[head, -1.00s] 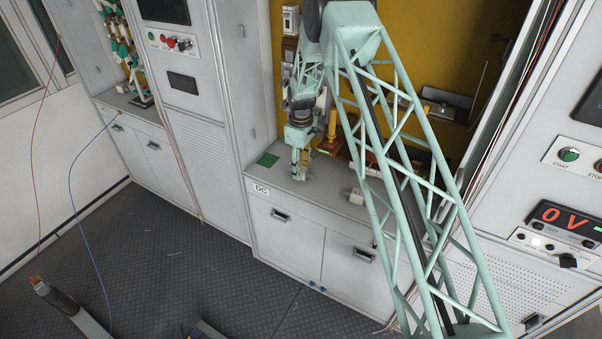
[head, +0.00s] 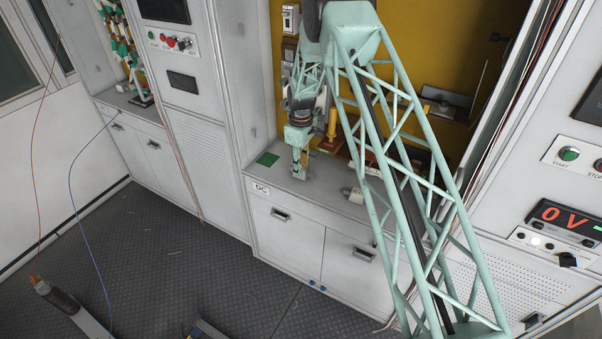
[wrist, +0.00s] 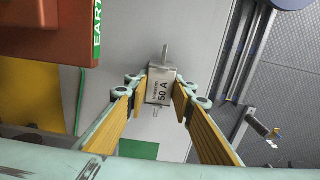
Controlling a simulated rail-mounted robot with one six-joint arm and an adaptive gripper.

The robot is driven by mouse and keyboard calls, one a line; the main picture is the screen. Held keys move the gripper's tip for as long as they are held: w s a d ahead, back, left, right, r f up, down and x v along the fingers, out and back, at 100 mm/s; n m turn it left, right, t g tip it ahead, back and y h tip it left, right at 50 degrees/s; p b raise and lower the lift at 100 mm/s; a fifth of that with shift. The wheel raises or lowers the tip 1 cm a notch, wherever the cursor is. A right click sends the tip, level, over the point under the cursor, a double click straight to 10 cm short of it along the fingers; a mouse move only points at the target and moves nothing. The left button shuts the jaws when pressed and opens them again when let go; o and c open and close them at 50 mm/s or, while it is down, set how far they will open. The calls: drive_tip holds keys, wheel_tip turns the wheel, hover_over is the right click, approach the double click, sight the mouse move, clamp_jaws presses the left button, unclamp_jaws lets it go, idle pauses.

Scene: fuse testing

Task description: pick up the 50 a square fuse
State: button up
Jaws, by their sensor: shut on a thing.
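The 50 A square fuse (wrist: 161,80) is a pale grey block marked "50 A" with metal tabs at both ends. In the wrist view it sits between the yellow-padded fingers of my gripper (wrist: 160,93), which are shut on its two sides. In the head view my gripper (head: 299,172) points down at the grey counter (head: 287,187) of the DC cabinet, just right of the green square (head: 268,159). The fuse is not clearly visible there, and I cannot tell whether it still touches the counter.
A red-brown block with a green "EARTH" label (wrist: 98,35) is close at upper left in the wrist view. A metal rail (wrist: 240,50) runs at right. A small white part (head: 355,194) lies on the counter right of my gripper. A yellow panel stands behind.

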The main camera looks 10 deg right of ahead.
drive_tip(key=shift+r, duration=0.15)
drive_tip(key=shift+r+b, duration=0.5)
drive_tip(key=shift+r, duration=1.15)
drive_tip(key=s+r+b, duration=0.1)
drive_tip(key=s+b, duration=0.1)
drive_tip(key=s, duration=1.4)
drive_tip(key=shift+d+r+b, duration=0.2)
drive_tip(key=shift+d+b, duration=0.15)
